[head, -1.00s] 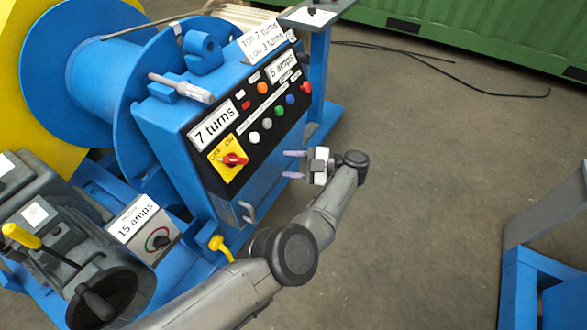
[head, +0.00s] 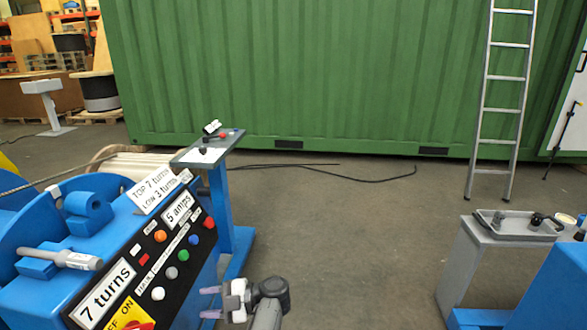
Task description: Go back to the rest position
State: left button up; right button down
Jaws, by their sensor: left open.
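My left gripper (head: 210,302) shows at the bottom of the head view, just right of the blue control cabinet (head: 205,262). Its two pale purple fingers point left, apart and with nothing between them. The gripper looks clear of the panel's buttons, but I cannot tell the exact gap to the cabinet's side. Only the end of my left arm is in view; the rest is below the frame. My right gripper is not in view.
The control panel (head: 150,268) carries coloured buttons and labels. A blue pedestal (head: 218,205) with a small grey top stands behind it. A grey stand with a tray (head: 515,226) is at right. A ladder (head: 498,100) leans near the green container (head: 300,70). The middle floor is clear.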

pick_arm(q)
jog(key=w+d+r+m+t+h, duration=0.1)
jog(key=w+r+m+t+h, duration=0.25)
jog(key=w+t, duration=0.5)
jog(key=w+d+r+m+t+h, duration=0.1)
jog(key=w+r+m+t+h, duration=0.3)
jog(key=w+t, duration=0.45)
notch_tip(320, 180, up, 17)
jog(key=s+m+t+h, duration=0.2)
jog(key=m+t+h, duration=0.3)
jog(key=m+h, duration=0.75)
jog(key=s+a+f+m+g+y+p, duration=0.15)
jog(key=s+m+g+p, duration=0.35)
jog(key=s, duration=0.8)
jog(key=s+a+f+m+g+y+p, duration=0.1)
jog(key=s+a+m+g+p, duration=0.15)
jog(key=s+p, duration=0.75)
jog(key=s+d+f+m+g+p, duration=0.1)
jog(key=s+f+g+p, duration=0.25)
jog(key=s, duration=0.85)
jog(key=s+d+f+m+g+p, duration=0.15)
jog(key=s+f+p, duration=0.35)
jog(key=s, duration=0.7)
jog(key=s+f+m+g+p, duration=0.1)
jog(key=s+f+g+p, duration=0.3)
jog(key=s, duration=0.8)
notch_tip(320, 180, up, 38)
jog(key=p, duration=3.7)
jog(key=shift+w+d, duration=0.15)
jog(key=shift+w, duration=0.2)
